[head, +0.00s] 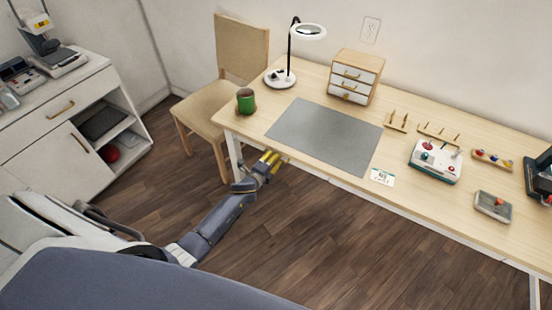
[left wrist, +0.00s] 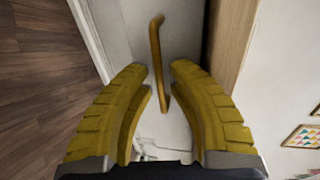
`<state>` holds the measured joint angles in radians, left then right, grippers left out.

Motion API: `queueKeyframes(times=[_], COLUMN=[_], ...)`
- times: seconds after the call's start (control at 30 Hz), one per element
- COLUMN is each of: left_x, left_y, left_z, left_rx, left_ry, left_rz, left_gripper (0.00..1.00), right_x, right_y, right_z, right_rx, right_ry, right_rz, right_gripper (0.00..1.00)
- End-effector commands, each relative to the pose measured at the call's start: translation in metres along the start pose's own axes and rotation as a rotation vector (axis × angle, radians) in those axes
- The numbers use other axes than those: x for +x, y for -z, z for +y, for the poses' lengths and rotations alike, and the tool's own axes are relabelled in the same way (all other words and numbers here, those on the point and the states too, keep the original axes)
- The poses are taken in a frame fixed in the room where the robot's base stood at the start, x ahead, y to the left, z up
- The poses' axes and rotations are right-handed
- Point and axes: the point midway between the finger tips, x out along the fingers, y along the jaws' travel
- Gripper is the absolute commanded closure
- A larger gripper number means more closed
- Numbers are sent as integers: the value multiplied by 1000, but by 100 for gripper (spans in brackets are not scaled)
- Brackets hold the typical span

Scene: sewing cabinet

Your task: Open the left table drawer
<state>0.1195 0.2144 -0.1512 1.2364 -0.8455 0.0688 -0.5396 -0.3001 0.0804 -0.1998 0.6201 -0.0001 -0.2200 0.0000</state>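The wooden table (head: 240,122) has a pale top and white drawer fronts below its front edge. In the left wrist view, the left drawer's front (left wrist: 183,30) is a white panel with a long brass handle (left wrist: 156,45) on it. My left gripper (head: 271,158) is under the table's front edge, near its left end. In the left wrist view its yellow fingers (left wrist: 160,68) are apart, with the handle running between them; I cannot tell whether they touch it. In the head view the handle is hidden. My right gripper is not in view.
A white cabinet (head: 60,130) stands farther left. Floor in front is clear.

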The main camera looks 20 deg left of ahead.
Motion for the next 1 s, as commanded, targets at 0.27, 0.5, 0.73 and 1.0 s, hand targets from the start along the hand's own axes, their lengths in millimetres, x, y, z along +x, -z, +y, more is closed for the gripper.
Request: queueKeyframes(times=[0.27,0.5,0.73,1.0], left_x=[1,1,1,-1], left_y=[0,0,0,2], left_z=[0,0,0,0], left_rx=[-1,-1,-1,0], left_ry=[1,1,1,0], left_rz=[0,0,0,3], left_gripper=[83,100,100,100], right_x=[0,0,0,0], right_y=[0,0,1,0], right_z=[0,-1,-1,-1], right_rx=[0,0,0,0], right_ry=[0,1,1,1], right_rz=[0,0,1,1], right_gripper=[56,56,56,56])
